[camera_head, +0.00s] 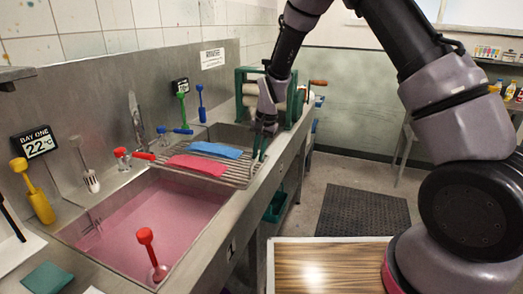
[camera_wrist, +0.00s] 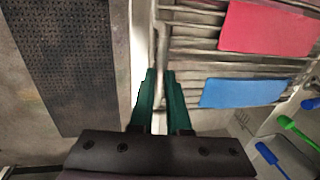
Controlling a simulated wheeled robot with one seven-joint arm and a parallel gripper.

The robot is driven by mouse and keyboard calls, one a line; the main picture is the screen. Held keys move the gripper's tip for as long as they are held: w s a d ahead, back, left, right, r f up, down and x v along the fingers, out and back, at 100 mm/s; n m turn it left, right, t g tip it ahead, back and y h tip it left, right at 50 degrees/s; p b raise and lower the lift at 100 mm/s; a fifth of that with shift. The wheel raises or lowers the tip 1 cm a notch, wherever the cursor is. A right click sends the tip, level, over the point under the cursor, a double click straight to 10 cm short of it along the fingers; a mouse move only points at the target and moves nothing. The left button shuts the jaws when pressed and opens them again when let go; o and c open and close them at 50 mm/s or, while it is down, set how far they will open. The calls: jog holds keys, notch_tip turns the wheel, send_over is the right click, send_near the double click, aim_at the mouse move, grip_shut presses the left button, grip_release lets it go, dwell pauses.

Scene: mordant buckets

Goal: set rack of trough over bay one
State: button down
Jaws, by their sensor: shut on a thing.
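The wire rack (camera_head: 238,176) lies across the far part of the steel trough, with a pink cloth (camera_head: 196,165) and a blue cloth (camera_head: 216,150) on it. It also shows in the wrist view (camera_wrist: 190,62). My gripper (camera_head: 261,150) is shut on the rack's right side rail, and its green fingers (camera_wrist: 160,95) straddle the rail in the wrist view. Bay one, marked by a sign (camera_head: 34,142) reading 22°C, is the near bay, holding pink liquid (camera_head: 150,220). The rack's near edge is around the far end of this bay. Exact contact with the trough rims cannot be told.
A red-knobbed plunger (camera_head: 147,245) stands in the pink bay near the front. A yellow tool (camera_head: 36,192), red-handled taps (camera_head: 135,155), and blue and green handles (camera_head: 182,108) line the back. A green-framed roller (camera_head: 300,100) stands beyond. A wooden table (camera_head: 325,265) is at front right.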

jog(key=s+a, duration=0.2)
jog(key=s, duration=0.4)
jog(key=s+a, duration=0.2)
jog(key=s, duration=0.5)
jog(key=s+a, duration=0.3)
jog(key=s, duration=0.4)
jog(key=shift+a, duration=0.1)
jog(key=c, duration=0.9)
grip_release()
jog(key=shift+s, duration=0.1)
jog(key=shift+r, duration=0.2)
jog(key=r, duration=0.3)
jog(key=d+r, duration=0.1)
jog(key=r, duration=0.2)
jog(key=d+r, duration=0.1)
jog(key=r, duration=0.3)
jog(key=shift+s+r, duration=0.1)
jog(key=shift+s, duration=0.2)
